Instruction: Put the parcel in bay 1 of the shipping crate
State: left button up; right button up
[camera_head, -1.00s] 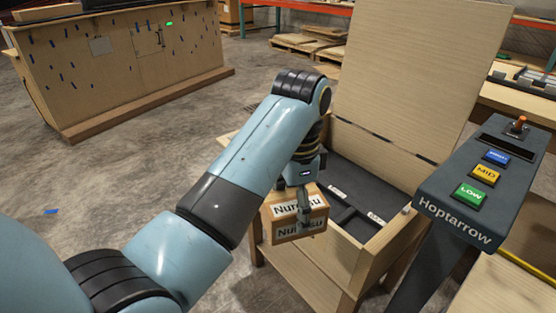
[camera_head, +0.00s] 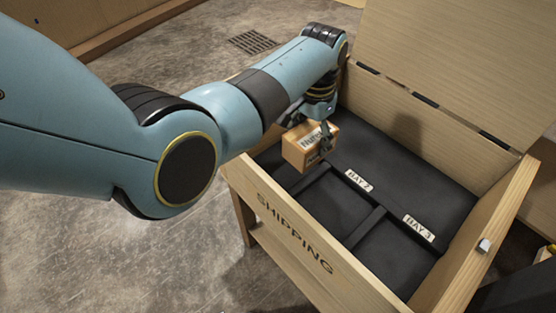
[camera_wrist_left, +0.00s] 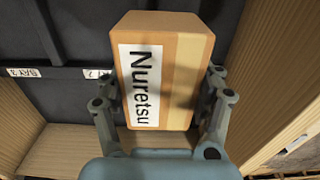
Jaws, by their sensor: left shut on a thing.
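The parcel (camera_head: 305,147) is a small tan cardboard box with a white "Nuretsu" label. My left gripper (camera_head: 325,142) is shut on it and holds it over the left end of the open shipping crate (camera_head: 290,235). In the left wrist view the parcel (camera_wrist_left: 170,75) sits between the two fingers of the left gripper (camera_wrist_left: 162,105). The crate has a dark lining with dividers. Labels for bay 2 (camera_head: 359,181) and bay 3 (camera_head: 419,228) show; a bay 1 label is not visible, and the parcel and arm cover that end. My right gripper is not in view.
The crate's raised lid (camera_head: 455,65) stands open at the back. A latch (camera_head: 484,245) sits on the right wall. The front wall's top edge lies below the parcel. The bays in view look empty. A floor grate (camera_head: 252,42) lies behind my arm.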

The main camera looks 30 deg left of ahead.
pick_arm(q)
jog(key=a+f, duration=0.1)
jog(key=a, duration=0.1)
jog(key=s+a+f, duration=0.1)
jog(key=a+f, duration=0.1)
jog(key=a+f+b, duration=0.1)
jog(key=a, duration=0.2)
jog(key=shift+s+a+f, duration=0.1)
jog(key=shift+s+f, duration=0.1)
jog(key=shift+s, duration=0.15)
jog(key=shift+f+b, duration=0.95)
jog(key=shift+f, duration=1.05)
jog(key=shift+f, duration=0.15)
jog(key=o, duration=1.7)
jog(key=shift+c, duration=0.2)
